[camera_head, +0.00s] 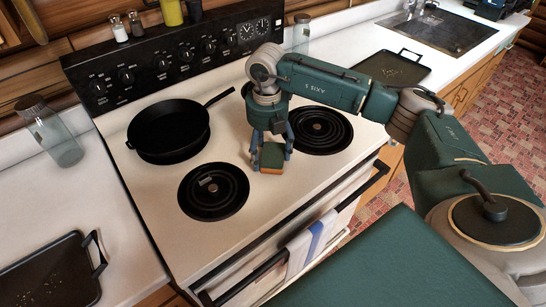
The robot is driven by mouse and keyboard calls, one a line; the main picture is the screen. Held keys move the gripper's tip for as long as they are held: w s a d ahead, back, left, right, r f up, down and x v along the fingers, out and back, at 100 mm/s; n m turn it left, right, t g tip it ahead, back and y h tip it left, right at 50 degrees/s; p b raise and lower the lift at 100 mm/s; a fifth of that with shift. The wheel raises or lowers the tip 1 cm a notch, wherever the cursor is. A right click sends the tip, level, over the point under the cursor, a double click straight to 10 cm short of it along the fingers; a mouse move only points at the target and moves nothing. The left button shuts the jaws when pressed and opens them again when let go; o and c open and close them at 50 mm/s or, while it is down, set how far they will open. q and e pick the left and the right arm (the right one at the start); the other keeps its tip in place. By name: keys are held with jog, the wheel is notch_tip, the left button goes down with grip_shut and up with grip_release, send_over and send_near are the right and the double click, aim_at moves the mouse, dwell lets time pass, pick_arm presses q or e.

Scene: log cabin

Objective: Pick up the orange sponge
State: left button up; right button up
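The sponge (271,158) is a small block, green on top with an orange lower layer. It shows on the white stove top, between the front left burner and the back right burner. My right gripper (271,149) points down over it, with one blue-grey finger on its left side and one on its right. I cannot tell whether the fingers press on the sponge or stand just clear of it. The sponge's back is hidden by the gripper. My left gripper is not in view.
A black frying pan (168,132) sits on the back left of the stove (160,195). Burners (213,190) lie around the sponge. A glass jar (55,140) and a black tray (50,275) are on the left counter. Another tray (393,69) is on the right counter. A striped towel (312,243) hangs in front.

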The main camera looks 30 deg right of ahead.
jog(key=shift+c, duration=0.2)
notch_tip(320, 180, up, 11)
jog(key=b, duration=0.3)
notch_tip(320, 180, up, 9)
jog(key=p, duration=0.2)
send_over(268, 153)
jog(key=shift+s, duration=0.1)
jog(key=shift+o, duration=0.8)
jog(key=c, duration=0.4)
jog(key=shift+a, duration=0.1)
